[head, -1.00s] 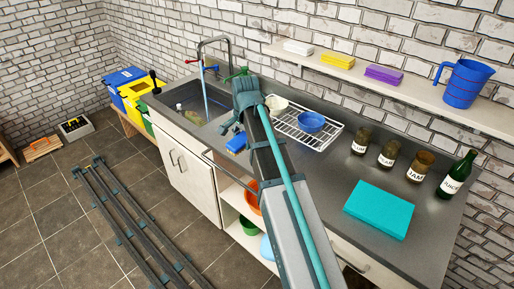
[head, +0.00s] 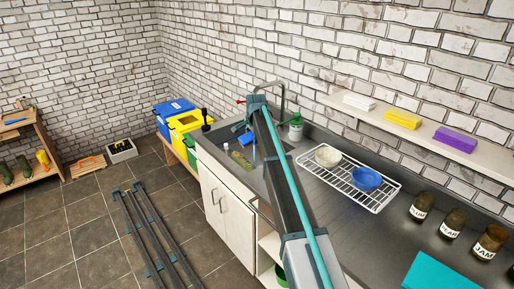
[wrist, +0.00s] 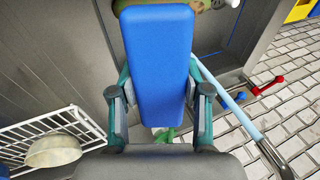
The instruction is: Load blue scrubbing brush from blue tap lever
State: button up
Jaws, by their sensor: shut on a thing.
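My gripper (wrist: 162,108) is shut on the blue scrubbing brush, which shows as a blue block (wrist: 158,55) between the two fingers in the wrist view. In the head view the brush (head: 245,138) shows over the sink, left of my arm, and the arm hides much of the gripper. The blue tap lever (wrist: 239,97) is right of the brush in the wrist view, apart from it. A red tap lever (wrist: 269,87) is beside it. A pale blue stream (wrist: 234,108) runs from the tap spout (wrist: 272,157).
The sink (head: 222,147) holds a greenish bottle (head: 240,160). A wire rack (head: 372,196) with a pale bowl (head: 328,156) and a blue bowl (head: 366,179) stands to the right. Several jars line the counter.

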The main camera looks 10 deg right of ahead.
jog(key=shift+w+r, duration=0.3)
jog(key=shift+w, duration=0.4)
jog(key=shift+s+r+t, duration=0.1)
jog(key=shift+r+t, duration=0.05)
jog(key=shift+t, duration=0.35)
jog(key=w+f+b, duration=0.1)
jog(key=w+f, duration=0.2)
jog(key=w, duration=1.1)
jog(key=shift+a, duration=0.35)
jog(key=shift+d, duration=0.2)
jog(key=shift+d, duration=0.45)
jog(key=shift+s, duration=0.15)
jog(key=s, duration=0.7)
jog(key=shift+s+d+b, duration=0.2)
jog(key=shift+s+b, duration=0.1)
jog(key=shift+s, duration=0.1)
